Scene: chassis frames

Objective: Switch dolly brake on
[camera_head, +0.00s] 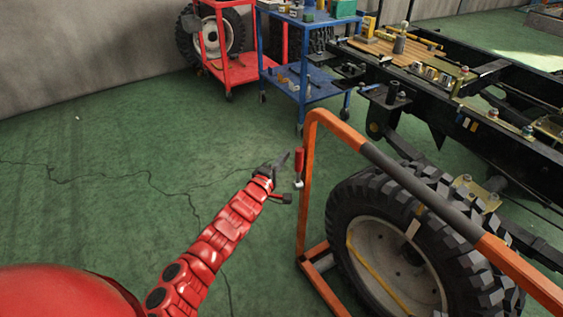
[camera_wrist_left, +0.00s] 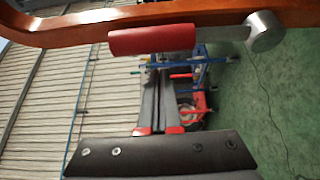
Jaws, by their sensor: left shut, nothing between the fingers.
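The orange dolly frame (camera_head: 308,160) stands at the right with a large black tyre (camera_head: 372,205) in it. The brake lever, a red grip (camera_head: 298,161) on a short metal arm, is at the frame's near left upright, with its grip pointing up. In the left wrist view the red grip (camera_wrist_left: 152,39) lies across the top, its round metal pivot (camera_wrist_left: 264,32) to the right, beside the orange bar (camera_wrist_left: 90,28). My left gripper (camera_head: 284,158) is shut and empty, just left of the lever; I cannot tell whether they touch. My right gripper is not in view.
A red cart (camera_head: 236,72) and a blue cart (camera_head: 303,77) stand at the back. A black chassis (camera_head: 480,125) with parts on it runs along the right. The green floor (camera_head: 110,170) is clear on the left.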

